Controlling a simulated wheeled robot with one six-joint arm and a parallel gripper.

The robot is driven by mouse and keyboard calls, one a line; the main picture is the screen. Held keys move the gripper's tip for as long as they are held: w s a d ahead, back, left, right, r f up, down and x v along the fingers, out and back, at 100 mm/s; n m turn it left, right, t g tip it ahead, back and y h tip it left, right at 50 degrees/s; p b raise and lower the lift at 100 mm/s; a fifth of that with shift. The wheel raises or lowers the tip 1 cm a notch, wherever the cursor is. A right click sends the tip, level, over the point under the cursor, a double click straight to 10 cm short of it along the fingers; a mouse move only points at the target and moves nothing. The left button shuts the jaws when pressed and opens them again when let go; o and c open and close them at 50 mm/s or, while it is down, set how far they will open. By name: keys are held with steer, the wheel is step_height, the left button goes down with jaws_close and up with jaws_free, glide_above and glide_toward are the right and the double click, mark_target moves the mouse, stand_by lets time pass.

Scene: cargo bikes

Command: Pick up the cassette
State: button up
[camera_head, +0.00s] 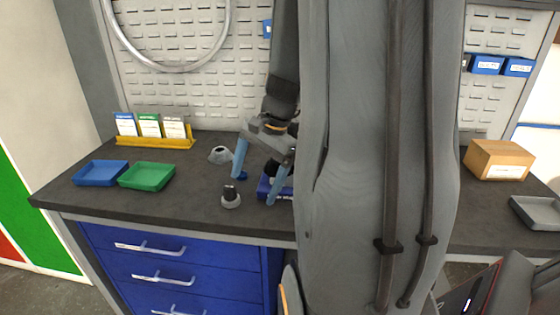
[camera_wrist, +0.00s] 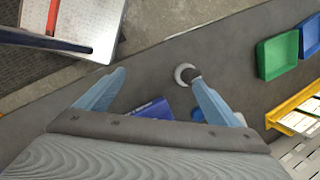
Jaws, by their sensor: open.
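My gripper (camera_head: 255,188) is open above the workbench, its two light-blue fingers pointing down and apart; they also show in the wrist view (camera_wrist: 160,78). A dark-blue box with pale lettering (camera_head: 263,187) lies on the bench by the fingers, partly hidden by one finger and my arm. In the wrist view the box (camera_wrist: 152,109) shows between the fingers, its near part hidden by my gripper body. A small grey piece with a black top (camera_head: 231,197) stands to its left; a grey cone-like piece (camera_head: 220,155) lies behind. I cannot tell for sure which of these is the cassette.
A blue tray (camera_head: 76,181) and a green tray (camera_head: 122,184) sit at the left, below a yellow card holder (camera_head: 160,142). A cardboard box (camera_head: 498,161) and a grey tray (camera_head: 520,216) are at the right. The pegboard wall (camera_head: 200,90) stands behind the bench.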

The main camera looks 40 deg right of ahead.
mark_target(279, 164)
steer(key=d+r+m+t+p, duration=0.1)
steer(key=d+r+m+t, duration=0.2)
steer(key=d, duration=0.4)
steer(key=d+r+m+p, duration=0.1)
steer(key=d+r+m, duration=0.2)
steer(key=d+m, duration=0.3)
steer(key=shift+s+d+f+p+x, duration=0.1)
steer(key=shift+d+p+x, duration=0.1)
steer(key=shift+x, duration=0.95)
steer(key=shift+s+d+f+p+x, duration=0.1)
steer(key=shift+d+p+x, duration=0.15)
steer(key=shift+x, duration=0.9)
steer(key=shift+d+f+p+x, duration=0.1)
steer(key=shift+d+p+x, duration=0.1)
steer(key=shift+x, duration=1)
steer(key=shift+c, duration=0.3)
steer(key=shift+r, duration=0.1)
steer(key=c, duration=1.3)
